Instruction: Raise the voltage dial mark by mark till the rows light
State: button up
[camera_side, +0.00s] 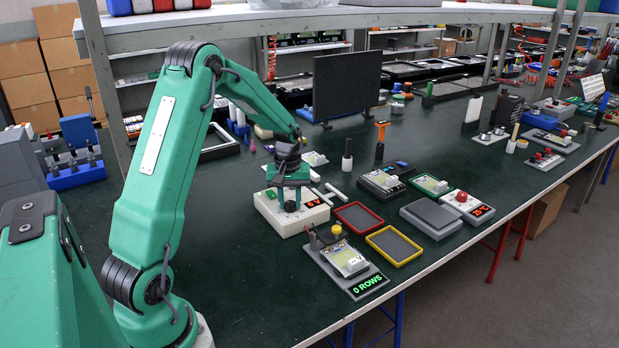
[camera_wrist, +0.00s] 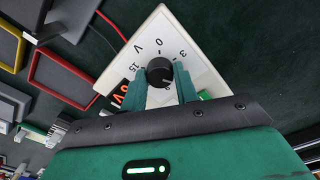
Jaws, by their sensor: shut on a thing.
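The white supply box (camera_side: 273,212) stands on the green bench below my gripper (camera_side: 290,203). In the wrist view, its black round voltage dial (camera_wrist: 159,71) sits between my two green fingers (camera_wrist: 161,82). My gripper is shut on the dial. Marks "0", "3" and "15" and a "V" show around it; the other marks are hidden by the fingers. The red display (camera_side: 314,203) appears to read 6 V. The grey test fixture (camera_side: 318,247) holds a light panel (camera_side: 346,260). Its green readout (camera_side: 367,285) says 0 ROWS.
A red-rimmed tray (camera_side: 359,203) and a yellow-rimmed tray (camera_side: 394,231) lie right of the box. A grey block (camera_side: 431,216) and a unit reading 25 C (camera_side: 478,210) stand farther right. A black screen (camera_side: 347,84) stands behind. The bench's front edge runs past the fixture.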

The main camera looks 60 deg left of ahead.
aim_at(289, 202)
jog(key=shift+s+a+m, duration=0.1)
jog(key=shift+s+m, duration=0.05)
jog(key=shift+m, duration=0.15)
jog(key=m, duration=1)
jog(key=shift+a+g, duration=0.1)
jog(key=shift+g, duration=0.3)
jog(key=o, duration=1)
jog(key=shift+r, duration=0.15)
jog(key=shift+r, duration=3.75)
